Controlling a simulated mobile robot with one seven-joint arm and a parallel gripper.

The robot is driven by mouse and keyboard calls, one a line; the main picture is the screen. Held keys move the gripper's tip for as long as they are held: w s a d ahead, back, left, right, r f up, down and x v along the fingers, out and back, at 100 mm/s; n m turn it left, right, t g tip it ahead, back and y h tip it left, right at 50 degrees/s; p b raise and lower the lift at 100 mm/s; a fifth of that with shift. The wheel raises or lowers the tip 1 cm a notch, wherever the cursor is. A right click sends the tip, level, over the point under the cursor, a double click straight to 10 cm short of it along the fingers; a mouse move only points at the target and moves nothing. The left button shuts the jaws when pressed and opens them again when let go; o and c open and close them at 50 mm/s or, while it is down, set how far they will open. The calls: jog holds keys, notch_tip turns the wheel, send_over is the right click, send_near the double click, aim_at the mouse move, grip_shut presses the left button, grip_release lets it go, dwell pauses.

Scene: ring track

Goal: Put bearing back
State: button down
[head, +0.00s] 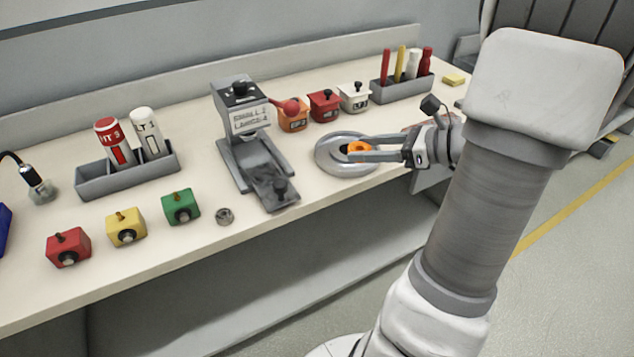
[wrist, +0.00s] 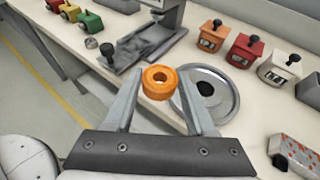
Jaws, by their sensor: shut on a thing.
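My gripper (head: 352,151) is shut on a thick orange ring (head: 358,147), which I take to be the bearing. In the wrist view the orange ring (wrist: 158,82) sits between the fingertips (wrist: 158,90), its round hole showing. The ring is over or beside the round grey dish (head: 327,155), which has a dark centre. The dish also shows just right of the ring in the wrist view (wrist: 229,107). I cannot tell whether the ring touches it. A small grey ring-shaped part (head: 224,215) lies on the bench.
A grey press-like device (head: 241,120) stands left of the dish. Orange (head: 293,118), red (head: 324,106) and white (head: 354,98) boxes stand behind. A pen tray (head: 402,88) and bottle rack (head: 128,176) flank them. Red, yellow and green blocks (head: 126,227) line the front.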

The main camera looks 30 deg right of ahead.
jog(key=b, duration=0.3)
send_over(320, 185)
notch_tip(320, 185, down, 6)
jog(key=shift+r, duration=0.15)
jog(key=shift+f+b, duration=0.65)
jog(key=shift+f, duration=1.3)
jog(key=shift+f, duration=0.1)
jog(key=shift+f, duration=0.15)
jog(key=c, duration=0.5)
grip_release()
